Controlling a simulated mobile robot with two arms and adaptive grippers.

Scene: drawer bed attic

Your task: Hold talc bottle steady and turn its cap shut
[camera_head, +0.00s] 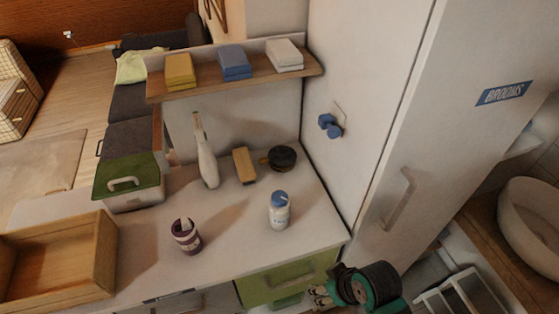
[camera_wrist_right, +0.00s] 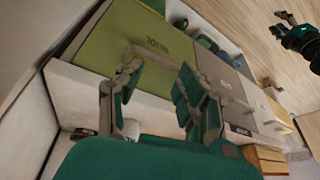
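The talc bottle (camera_head: 279,216) is white with a blue cap (camera_head: 279,197). It stands upright on the white counter near its right front edge, with the cap on top. I cannot tell how tightly the cap sits. My right gripper (camera_head: 320,294) is low in front of the green drawer, below and apart from the bottle. In the right wrist view its fingers (camera_wrist_right: 158,98) are spread with nothing between them. My left gripper (camera_wrist_right: 283,24) shows at the upper right of that view, fingers apart and empty; it is outside the head view. Nothing touches the bottle.
A purple cup (camera_head: 187,237) stands left of the bottle. A white spray bottle (camera_head: 207,165), a brush (camera_head: 244,166) and a dark round item (camera_head: 282,158) are behind. A wooden box (camera_head: 85,262) sits left. A tall white cabinet (camera_head: 365,110) borders the right. The shelf (camera_head: 205,83) overhangs the back.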

